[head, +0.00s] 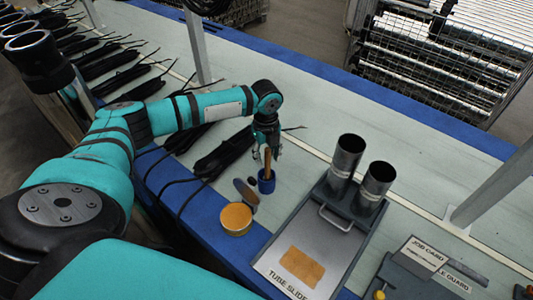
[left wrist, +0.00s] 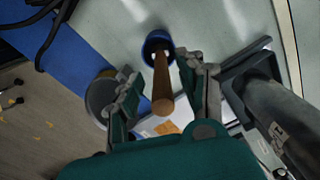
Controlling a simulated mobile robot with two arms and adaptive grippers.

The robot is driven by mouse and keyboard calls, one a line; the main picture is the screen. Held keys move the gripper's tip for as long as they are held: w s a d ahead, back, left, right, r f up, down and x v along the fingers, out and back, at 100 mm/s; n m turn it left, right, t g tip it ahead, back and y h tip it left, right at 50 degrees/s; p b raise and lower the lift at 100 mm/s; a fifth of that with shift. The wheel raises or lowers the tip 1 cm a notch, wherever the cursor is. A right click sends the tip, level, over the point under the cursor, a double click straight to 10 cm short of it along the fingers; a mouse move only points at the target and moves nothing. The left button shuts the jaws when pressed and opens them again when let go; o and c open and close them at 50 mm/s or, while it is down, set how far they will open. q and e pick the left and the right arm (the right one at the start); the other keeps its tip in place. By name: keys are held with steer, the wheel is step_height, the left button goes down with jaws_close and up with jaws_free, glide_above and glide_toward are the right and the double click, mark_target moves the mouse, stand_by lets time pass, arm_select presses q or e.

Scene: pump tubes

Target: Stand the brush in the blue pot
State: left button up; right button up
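The brush (head: 267,160) has a brown wooden handle that rises from the small blue pot (head: 266,186) on the bench. In the left wrist view the handle (left wrist: 162,82) runs from the pot (left wrist: 152,38) up toward the camera, its far end inside the rim; the bristles are hidden. My left gripper (head: 267,152) is above the pot, pointing down. In the left wrist view its fingers (left wrist: 160,68) are spread on both sides of the handle, with gaps showing. My right gripper is in neither view.
A round tin with an orange-yellow top (head: 236,219) stands left of and nearer than the pot. A grey tube slide (head: 282,272) with two metal tubes (head: 349,152) is to the right. Black cables (head: 222,155) lie to the left. The bench behind the pot is clear.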

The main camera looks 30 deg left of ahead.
arm_select(q)
step_height(320, 180, up, 12)
steer(key=shift+r, duration=0.2)
stand_by(0.5)
steer(key=shift+s+f, duration=0.1)
steer(key=shift+s, duration=0.05)
stand_by(0.4)
